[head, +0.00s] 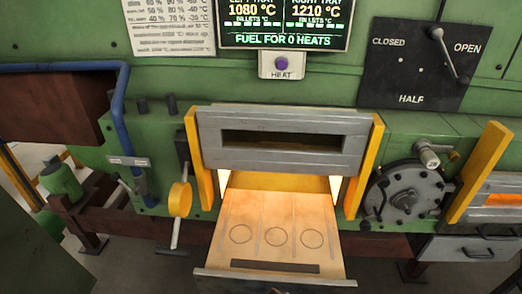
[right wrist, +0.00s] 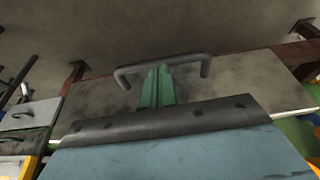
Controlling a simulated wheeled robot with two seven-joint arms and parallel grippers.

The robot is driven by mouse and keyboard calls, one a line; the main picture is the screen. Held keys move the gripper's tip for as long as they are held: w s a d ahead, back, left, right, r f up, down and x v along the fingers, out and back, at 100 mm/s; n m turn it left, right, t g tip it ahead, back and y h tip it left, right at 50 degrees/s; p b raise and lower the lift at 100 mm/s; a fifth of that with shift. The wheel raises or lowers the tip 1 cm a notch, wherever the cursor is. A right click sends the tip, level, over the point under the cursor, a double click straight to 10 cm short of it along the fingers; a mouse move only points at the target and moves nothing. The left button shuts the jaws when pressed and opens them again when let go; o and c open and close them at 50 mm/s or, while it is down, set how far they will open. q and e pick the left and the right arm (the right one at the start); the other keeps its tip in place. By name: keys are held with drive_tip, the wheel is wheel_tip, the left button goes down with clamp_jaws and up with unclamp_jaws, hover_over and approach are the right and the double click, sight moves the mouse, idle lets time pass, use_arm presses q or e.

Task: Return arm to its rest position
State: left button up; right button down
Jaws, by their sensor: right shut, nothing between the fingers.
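My right gripper (right wrist: 157,88) shows in the right wrist view as two green fingers pressed together, with nothing between them. A grey bar handle (right wrist: 190,60) passes by the fingertips; whether they touch it I cannot tell. In the head view neither arm nor gripper shows. There, a pulled-out tray (head: 235,205) sticks out of the glowing furnace mouth below a grey door (head: 285,155). Three marked circles on the tray are bare. The tray's front edge lies at the bottom of the view.
A purple HEAT button (head: 282,64) sits below the display (head: 283,22). A lever (head: 450,50) is on the dark CLOSED/HALF/OPEN panel at right. A round hatch (head: 405,198) and a drawer (head: 472,249) stand right of the tray. A yellow-disc lever (head: 179,200) juts out at left.

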drive_tip(key=s+d+f+n+g+b, duration=0.1)
drive_tip(key=s+d+f+b, duration=0.2)
drive_tip(key=f, duration=0.6)
drive_tip(key=s+d+f+b, duration=0.2)
drive_tip(key=s+d+f, duration=0.15)
drive_tip(key=f, duration=0.55)
drive_tip(key=s+d+f+b, duration=0.3)
drive_tip(key=s+d+f, duration=0.2)
drive_tip(key=s+f, duration=0.3)
drive_tip(key=s+d+f+n+g+b, duration=0.1)
drive_tip(key=s+d+f+b, duration=0.2)
drive_tip(key=s+d+f, duration=0.2)
drive_tip(key=s+d+f+n+b, duration=0.1)
drive_tip(key=s+d+f+b, duration=0.3)
drive_tip(key=s+f, duration=0.6)
drive_tip(key=s+d, duration=0.1)
drive_tip(key=s, duration=0.1)
drive_tip(key=shift+s+d+f+g, duration=0.3)
drive_tip(key=shift+d, duration=0.05)
